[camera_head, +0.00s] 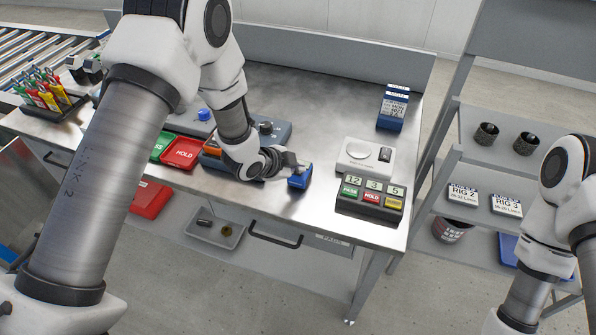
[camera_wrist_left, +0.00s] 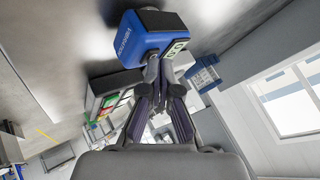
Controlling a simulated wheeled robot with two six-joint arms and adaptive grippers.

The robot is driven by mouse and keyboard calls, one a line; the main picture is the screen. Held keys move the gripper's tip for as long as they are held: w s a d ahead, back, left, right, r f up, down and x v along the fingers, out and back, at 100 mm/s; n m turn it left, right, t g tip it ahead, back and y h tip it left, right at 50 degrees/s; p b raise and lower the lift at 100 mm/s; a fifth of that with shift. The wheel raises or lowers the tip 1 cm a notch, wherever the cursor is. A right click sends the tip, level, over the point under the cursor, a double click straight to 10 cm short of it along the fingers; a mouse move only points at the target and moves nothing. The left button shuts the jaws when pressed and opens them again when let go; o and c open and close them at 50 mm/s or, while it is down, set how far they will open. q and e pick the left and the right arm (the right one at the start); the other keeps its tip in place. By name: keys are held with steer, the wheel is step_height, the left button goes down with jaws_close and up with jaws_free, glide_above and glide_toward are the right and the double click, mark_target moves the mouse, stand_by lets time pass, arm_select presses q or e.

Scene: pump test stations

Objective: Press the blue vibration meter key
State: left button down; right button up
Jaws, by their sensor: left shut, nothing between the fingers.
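The blue vibration meter (camera_head: 300,178) stands on the steel bench near its front edge. In the left wrist view the meter (camera_wrist_left: 138,38) fills the top middle, with white lettering on its blue side and a pale face with green-edged displays (camera_wrist_left: 176,48). My left gripper (camera_head: 291,167) is shut and empty, with its fingertips right at the meter. In the wrist view the fingertips (camera_wrist_left: 161,66) overlap the meter's lower edge; I cannot tell whether they touch it. The meter's key is not clear in either view, hidden or too small. My right gripper is out of view.
A grey scale (camera_head: 366,157) and a block of coloured PASS and HOLD tiles (camera_head: 371,204) stand to the right. A blue card holder (camera_head: 393,108) is behind. Red and green trays (camera_head: 181,153) and a blue-grey unit (camera_head: 272,130) are left. A shelf rack (camera_head: 470,170) stands right.

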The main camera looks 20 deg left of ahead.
arm_select(q)
steer(key=shift+r+p, duration=0.4)
steer(key=shift+r, duration=0.2)
step_height(320, 180, up, 6)
steer(key=p, duration=0.4)
steer(key=shift+p, duration=0.3)
